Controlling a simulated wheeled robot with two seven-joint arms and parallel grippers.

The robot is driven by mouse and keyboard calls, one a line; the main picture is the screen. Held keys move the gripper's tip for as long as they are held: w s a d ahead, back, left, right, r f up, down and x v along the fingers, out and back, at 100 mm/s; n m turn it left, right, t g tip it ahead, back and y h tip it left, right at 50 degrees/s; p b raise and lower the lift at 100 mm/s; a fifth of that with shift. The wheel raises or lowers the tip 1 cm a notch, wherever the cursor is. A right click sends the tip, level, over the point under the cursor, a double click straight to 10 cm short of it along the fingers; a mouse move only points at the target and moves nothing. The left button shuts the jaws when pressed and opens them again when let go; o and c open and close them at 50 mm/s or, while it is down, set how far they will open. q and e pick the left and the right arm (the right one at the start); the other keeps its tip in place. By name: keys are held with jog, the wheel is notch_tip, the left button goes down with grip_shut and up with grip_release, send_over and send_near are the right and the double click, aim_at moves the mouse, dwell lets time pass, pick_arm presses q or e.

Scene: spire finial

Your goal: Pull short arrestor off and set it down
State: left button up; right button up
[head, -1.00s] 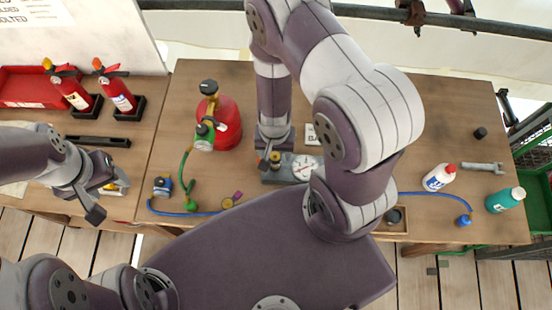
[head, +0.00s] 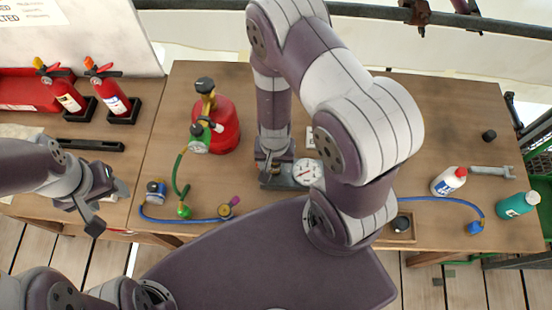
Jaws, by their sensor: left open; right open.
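A grey block with a round white dial gauge (head: 308,172) sits at the front middle of the bench. My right gripper (head: 272,168) points down at the left part of this block, and its jaws are open. A small brass-coloured fitting (head: 262,157) shows beside its fingers. I cannot tell whether this is the short arrestor, as the gripper and arm hide much of the spot. My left gripper (head: 112,208) is open and empty at the bench's front left.
A red cylinder with a valve (head: 224,125) stands left of my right gripper. A blue hose (head: 180,219) and green hose lie in front of it. Red extinguishers (head: 110,90) stand far left. Bottles (head: 449,181) and a wrench (head: 492,171) are at right.

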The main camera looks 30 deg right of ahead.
dwell(0.5)
grip_shut()
jog(key=shift+r+p, duration=2.9)
jog(key=shift+r, duration=0.15)
